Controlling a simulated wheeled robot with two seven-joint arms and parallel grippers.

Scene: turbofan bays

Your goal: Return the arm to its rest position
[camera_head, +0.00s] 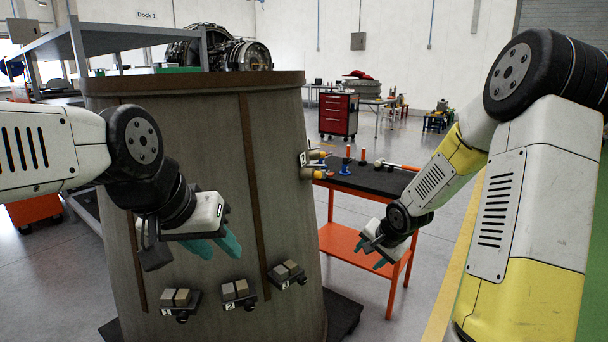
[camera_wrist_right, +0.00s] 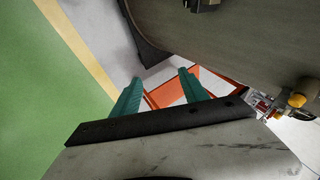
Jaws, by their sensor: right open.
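My left gripper (camera_head: 216,248) hangs in front of the large brown curved casing (camera_head: 210,120), its teal fingers pointing down and apart with nothing between them. My right gripper (camera_head: 373,257) hangs to the right of the casing, in front of the orange tool cart. Its teal fingers are apart and empty; the right wrist view shows them spread too (camera_wrist_right: 160,80). My right arm reaches in from the right with its elbow high.
Numbered brackets with grey blocks, 1 (camera_head: 181,300), 2 (camera_head: 237,291) and 3 (camera_head: 287,272), stick out low on the casing. The orange cart (camera_head: 345,241) has a black top with several tools. A red cabinet (camera_head: 338,114) stands behind. Floor right of the cart is clear.

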